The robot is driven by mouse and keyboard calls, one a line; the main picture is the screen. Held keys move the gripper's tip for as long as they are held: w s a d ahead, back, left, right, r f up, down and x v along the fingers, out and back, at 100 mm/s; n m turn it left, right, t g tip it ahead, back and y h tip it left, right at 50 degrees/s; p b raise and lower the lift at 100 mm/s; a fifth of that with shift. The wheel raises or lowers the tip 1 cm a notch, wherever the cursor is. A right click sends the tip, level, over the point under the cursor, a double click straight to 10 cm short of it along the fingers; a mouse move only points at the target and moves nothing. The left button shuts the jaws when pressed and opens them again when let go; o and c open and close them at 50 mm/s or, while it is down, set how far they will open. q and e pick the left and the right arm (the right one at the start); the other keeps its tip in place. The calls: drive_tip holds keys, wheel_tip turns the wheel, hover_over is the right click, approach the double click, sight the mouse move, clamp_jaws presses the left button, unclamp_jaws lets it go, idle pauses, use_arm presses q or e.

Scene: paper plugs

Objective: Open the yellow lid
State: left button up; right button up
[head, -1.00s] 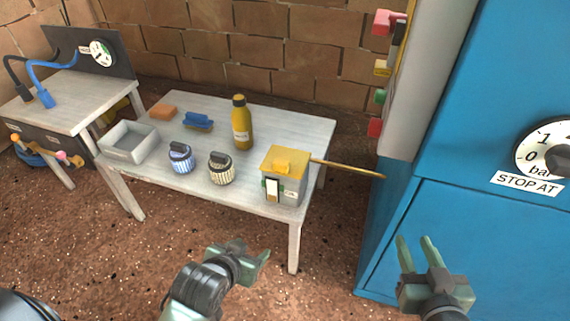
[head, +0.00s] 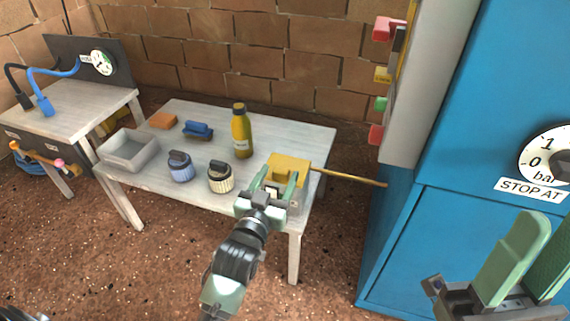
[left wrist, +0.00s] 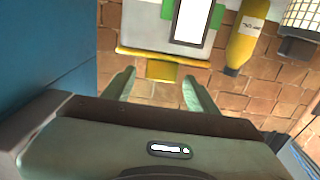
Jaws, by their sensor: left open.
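A small grey box (head: 296,203) with a yellow lid (head: 290,161) stands at the right front corner of the pale table. The lid looks shut. My left gripper (head: 276,181) is open in front of the box and hides much of its front. In the left wrist view the lid (left wrist: 165,55) appears as a yellow strip with a tab (left wrist: 150,70) sticking out. The tab lies between the two open fingers (left wrist: 158,85), with no visible contact. My right gripper (head: 543,235) is open and empty at the lower right, partly cut off by the frame.
A thin yellow rod (head: 350,178) sticks out right of the box. A blue cabinet (head: 440,150) stands at right.

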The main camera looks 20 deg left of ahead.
sight(285, 163)
use_arm(q)
drive_tip(key=w+b, duration=0.1)
drive_tip(key=w, duration=0.4)
drive_tip(key=shift+w+d+f+b, duration=0.1)
drive_tip(key=shift+w+b, duration=0.2)
drive_tip(key=shift+b, duration=0.05)
clamp_jaws()
idle(1.1)
